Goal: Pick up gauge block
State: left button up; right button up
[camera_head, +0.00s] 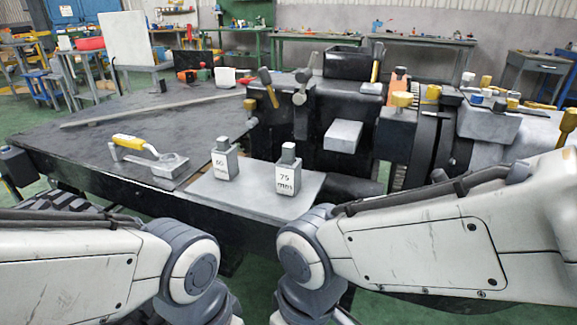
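Two grey gauge blocks with white labels stand upright on a light grey plate (250,205) near the table's front edge. The left gauge block (226,165) has a label that seems to read 50 or 60 mm. The right gauge block (289,160) has a label reading 75 mm. They stand apart, each with a narrower knob on top. My two arms come in from the lower left and lower right, in front of the table. Their grippers are below the bottom edge of the picture and do not show.
A yellow-handled metal tool (150,155) lies left of the plate on the dark table (100,120). A long bar (150,108) lies behind it. Dark machinery with a vise-like block (342,136) stands behind and right of the blocks. The space directly above the blocks is clear.

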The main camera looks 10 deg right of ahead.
aim_at(287, 149)
jog(key=u, duration=2.35)
jog(key=k, duration=1.15)
jog(key=z, duration=1.9)
jog(key=i, duration=0.5)
jog(key=u, duration=0.05)
